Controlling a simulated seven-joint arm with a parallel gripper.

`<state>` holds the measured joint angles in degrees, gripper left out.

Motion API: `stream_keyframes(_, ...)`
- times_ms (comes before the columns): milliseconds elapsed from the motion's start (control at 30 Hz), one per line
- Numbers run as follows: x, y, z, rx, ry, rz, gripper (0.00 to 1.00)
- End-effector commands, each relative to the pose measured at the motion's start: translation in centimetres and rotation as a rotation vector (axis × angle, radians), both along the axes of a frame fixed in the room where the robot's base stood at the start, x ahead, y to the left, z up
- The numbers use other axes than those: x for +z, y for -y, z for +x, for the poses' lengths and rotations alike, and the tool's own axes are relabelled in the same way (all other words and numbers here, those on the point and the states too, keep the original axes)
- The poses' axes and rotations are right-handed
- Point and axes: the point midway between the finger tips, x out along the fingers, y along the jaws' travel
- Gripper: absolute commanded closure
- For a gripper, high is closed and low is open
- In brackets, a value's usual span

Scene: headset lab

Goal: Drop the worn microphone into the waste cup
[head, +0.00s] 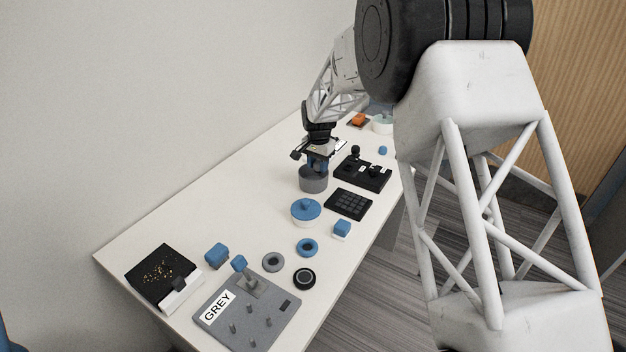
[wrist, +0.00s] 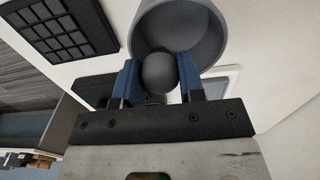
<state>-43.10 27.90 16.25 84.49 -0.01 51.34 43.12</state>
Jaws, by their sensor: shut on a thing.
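My gripper (head: 317,164) points down right above the grey waste cup (head: 313,184) on the table. In the wrist view its two blue fingers (wrist: 160,75) are shut on a dark grey ball-shaped microphone (wrist: 159,70). The microphone shows against the open mouth of the cup (wrist: 205,22), near its rim. I cannot tell how deep it sits relative to the rim. In the head view the held microphone is hidden by the fingers and cup.
A blue-topped round container (head: 306,211) and a black keypad (head: 348,204) are in front. A grey board marked GREY (head: 262,325) and a black box (head: 150,284) lie at the near end.

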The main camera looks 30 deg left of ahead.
Motion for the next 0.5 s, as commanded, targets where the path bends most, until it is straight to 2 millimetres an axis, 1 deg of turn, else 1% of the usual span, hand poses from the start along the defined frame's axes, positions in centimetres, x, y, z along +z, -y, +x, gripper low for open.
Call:
stream_keyframes(200, -0.83, 0.00, 0.00, 0.000, 0.000, 0.000, 0.87)
stream_keyframes(500, -0.91, 0.00, 0.00, 0.000, 0.000, 0.000, 0.87)
